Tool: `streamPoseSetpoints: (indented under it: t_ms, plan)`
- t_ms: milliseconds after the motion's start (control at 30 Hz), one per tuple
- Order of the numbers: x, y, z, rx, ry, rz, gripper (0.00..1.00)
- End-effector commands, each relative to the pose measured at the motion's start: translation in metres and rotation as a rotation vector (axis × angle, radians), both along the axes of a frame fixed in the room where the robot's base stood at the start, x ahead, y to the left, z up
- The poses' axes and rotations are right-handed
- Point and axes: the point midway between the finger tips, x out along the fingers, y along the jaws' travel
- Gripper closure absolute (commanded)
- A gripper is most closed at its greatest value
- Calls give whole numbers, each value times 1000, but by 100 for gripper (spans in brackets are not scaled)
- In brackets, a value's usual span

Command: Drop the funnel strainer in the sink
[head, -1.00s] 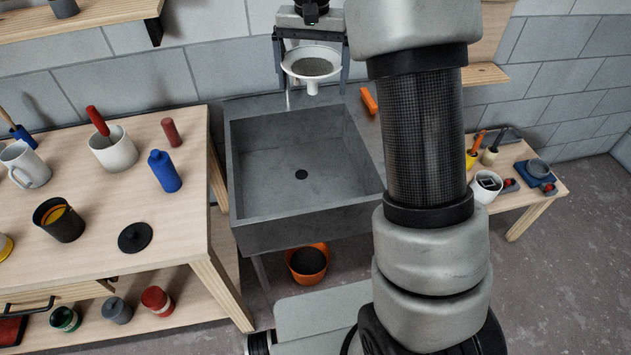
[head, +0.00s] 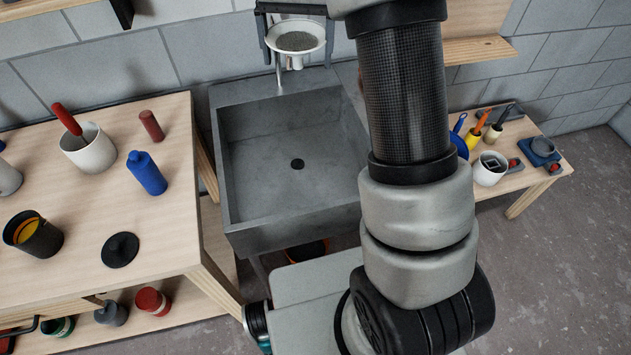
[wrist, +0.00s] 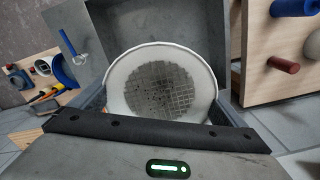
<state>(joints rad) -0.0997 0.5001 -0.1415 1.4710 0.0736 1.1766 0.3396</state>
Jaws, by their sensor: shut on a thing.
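The funnel strainer is a white cone with a grey mesh (head: 297,41) and a short spout. My gripper (head: 294,18) is shut on the strainer and holds it upright above the back edge of the sink. In the wrist view the strainer's mesh disc and white rim (wrist: 117,97) fill the middle, just past the dark gripper bar. The grey sink (head: 290,187) is empty, with a dark round drain in its floor. The sink's grey walls also show behind the strainer in the wrist view (wrist: 160,25).
A wooden table (head: 90,215) on the left carries a white pot (head: 88,150), a blue bottle (head: 147,172), a black cup (head: 33,236) and a black lid (head: 120,250). A right-hand bench (head: 525,170) holds a white cup (head: 490,169) and tools. My arm blocks part of the sink's right side.

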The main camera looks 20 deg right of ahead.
Motion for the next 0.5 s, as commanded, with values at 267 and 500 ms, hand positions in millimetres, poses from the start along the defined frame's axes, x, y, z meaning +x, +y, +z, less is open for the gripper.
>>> streamPoseSetpoints:
  t_ms: [267, 500]
  plan:
    - [0, 0, -15, 0, -1, 0, 27]
    - [0, 0, -14, 0, -1, 0, 0]
